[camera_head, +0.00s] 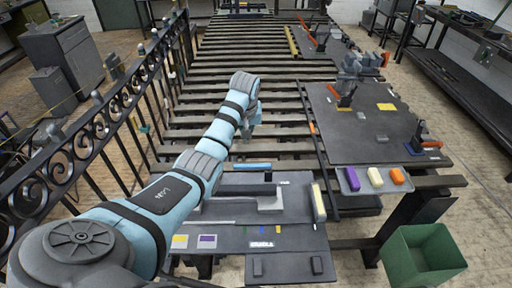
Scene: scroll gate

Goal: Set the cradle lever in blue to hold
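A blue lever bar (253,166) lies roughly level across the picture, at the back edge of the near dark plate (225,190). A short black post (268,175) stands by its right end. A small pale label is just right of the post, too small to read. My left arm reaches in from the lower left and passes in front of the plate's left part. Its gripper (248,130) points down over the slats behind the blue lever, apart from it. The gripper's fingers are small and partly hidden by the wrist. My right gripper is not in view.
A grey tray (351,190) holds cream, purple and orange blocks. A dark panel (370,145) at right carries orange levers (432,144). A cream bar (318,202) stands at the near plate's right edge. A green bin (422,255) is at lower right. Iron railing (75,165) lines the left.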

